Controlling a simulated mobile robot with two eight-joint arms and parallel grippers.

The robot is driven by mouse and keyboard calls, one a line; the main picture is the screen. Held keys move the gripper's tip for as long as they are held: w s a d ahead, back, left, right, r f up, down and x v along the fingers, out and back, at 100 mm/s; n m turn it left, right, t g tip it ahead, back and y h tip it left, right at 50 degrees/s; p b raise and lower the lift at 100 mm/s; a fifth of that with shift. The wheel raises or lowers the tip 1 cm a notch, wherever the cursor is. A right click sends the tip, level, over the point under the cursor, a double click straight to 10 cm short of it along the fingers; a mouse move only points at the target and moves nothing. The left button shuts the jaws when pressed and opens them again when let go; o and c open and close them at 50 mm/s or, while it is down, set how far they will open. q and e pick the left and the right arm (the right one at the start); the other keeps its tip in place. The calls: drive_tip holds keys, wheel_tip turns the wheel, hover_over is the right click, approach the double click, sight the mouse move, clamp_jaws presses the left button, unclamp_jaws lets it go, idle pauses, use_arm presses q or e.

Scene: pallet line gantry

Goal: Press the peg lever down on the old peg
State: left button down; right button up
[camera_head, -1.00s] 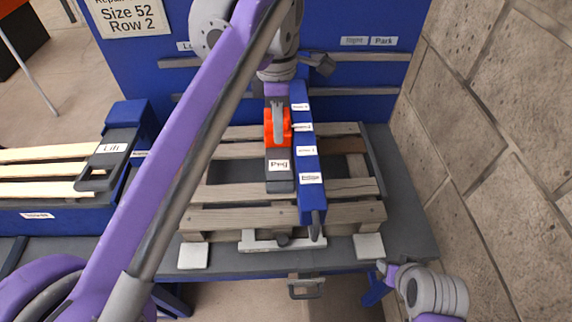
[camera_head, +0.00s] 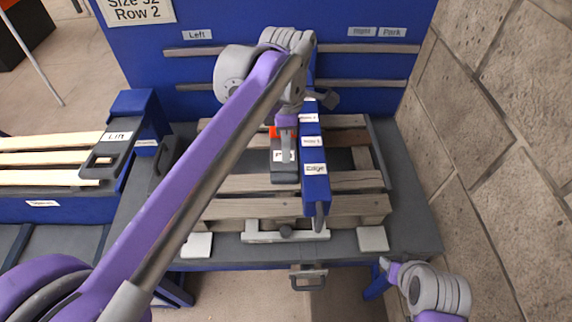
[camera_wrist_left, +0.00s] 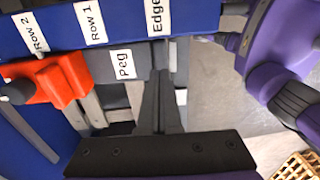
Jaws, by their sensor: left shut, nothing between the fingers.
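A dark grey bar (camera_head: 284,177) with a white "Peg" label lies beside a blue labelled beam (camera_head: 314,170) on the pallet. An orange block (camera_head: 273,133) sits behind the label, partly hidden by my left gripper. My left gripper (camera_head: 286,158) points down over the label, shut and empty. In the left wrist view its fingers (camera_wrist_left: 160,105) are together in front of the grey bar (camera_wrist_left: 104,68), near the "Peg" label; contact cannot be told. The orange block (camera_wrist_left: 48,82) is at left there. My right gripper (camera_head: 386,265) is at the lower right; its jaws are too small to judge.
The wooden pallet (camera_head: 350,205) rests on a grey table. A white bracket (camera_head: 258,237) and white pads (camera_head: 373,239) lie along its front edge. A "Lift" lever (camera_head: 112,150) stands at left. A stone wall (camera_head: 490,160) closes the right side.

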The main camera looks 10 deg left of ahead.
sight(286, 184)
use_arm(q)
wheel_tip(286, 184, down, 5)
drive_tip(key=shift+s, duration=0.1)
drive_tip(key=shift+d+f, duration=0.1)
use_arm(e)
drive_tip(key=shift+f, duration=0.15)
idle(0.3)
